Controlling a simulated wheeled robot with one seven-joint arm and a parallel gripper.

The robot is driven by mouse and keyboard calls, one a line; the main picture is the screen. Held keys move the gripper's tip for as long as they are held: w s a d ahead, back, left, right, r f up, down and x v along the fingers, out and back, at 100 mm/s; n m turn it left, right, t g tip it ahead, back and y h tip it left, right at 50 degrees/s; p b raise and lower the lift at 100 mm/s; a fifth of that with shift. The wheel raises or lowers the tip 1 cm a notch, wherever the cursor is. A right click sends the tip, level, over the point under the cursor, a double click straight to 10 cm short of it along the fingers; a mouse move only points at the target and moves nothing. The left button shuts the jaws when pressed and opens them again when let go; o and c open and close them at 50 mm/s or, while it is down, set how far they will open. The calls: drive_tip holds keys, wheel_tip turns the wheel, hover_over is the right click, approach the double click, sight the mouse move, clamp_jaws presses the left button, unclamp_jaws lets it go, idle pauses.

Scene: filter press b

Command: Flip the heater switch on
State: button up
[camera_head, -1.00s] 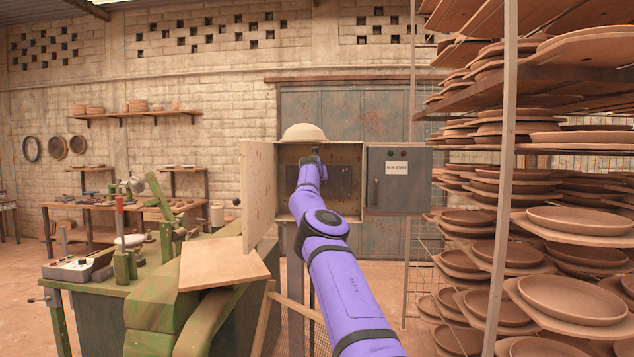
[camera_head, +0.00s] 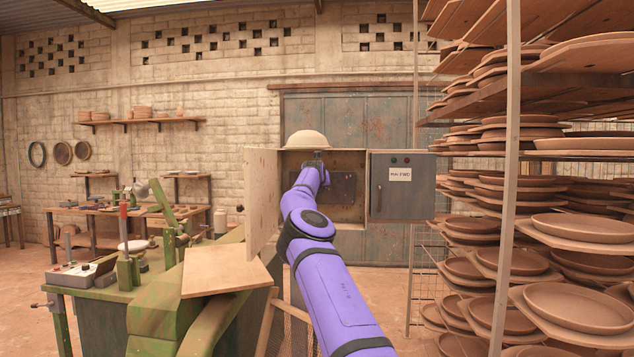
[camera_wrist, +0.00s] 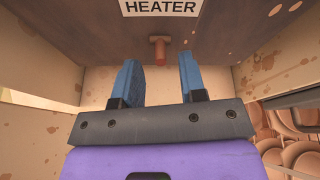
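The open heater cabinet (camera_head: 348,207) stands ahead, with a dark panel (camera_head: 342,190) inside. In the wrist view, the panel (camera_wrist: 215,35) carries a white HEATER label (camera_wrist: 160,7). Below the label, a small reddish-brown switch lever (camera_wrist: 159,48) sticks out. My gripper (camera_wrist: 159,68) is open, with its two blue fingers apart and nothing between them. The lever shows between and just beyond the fingertips; I cannot tell the exact depth gap. In the head view, my gripper (camera_head: 315,160) is at the upper part of the cabinet opening, and my arm hides part of the panel and the lever.
The cabinet's wooden door (camera_head: 262,200) is swung open on the left. A grey box (camera_head: 402,200) with a closed front adjoins on the right. A green workbench (camera_head: 130,285) stands front left. Racks of clay plates (camera_head: 570,225) fill the right side.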

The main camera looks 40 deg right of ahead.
drive_tip(key=v, duration=0.8)
drive_tip(key=shift+s+a, duration=0.25)
drive_tip(key=shift+a, duration=0.05)
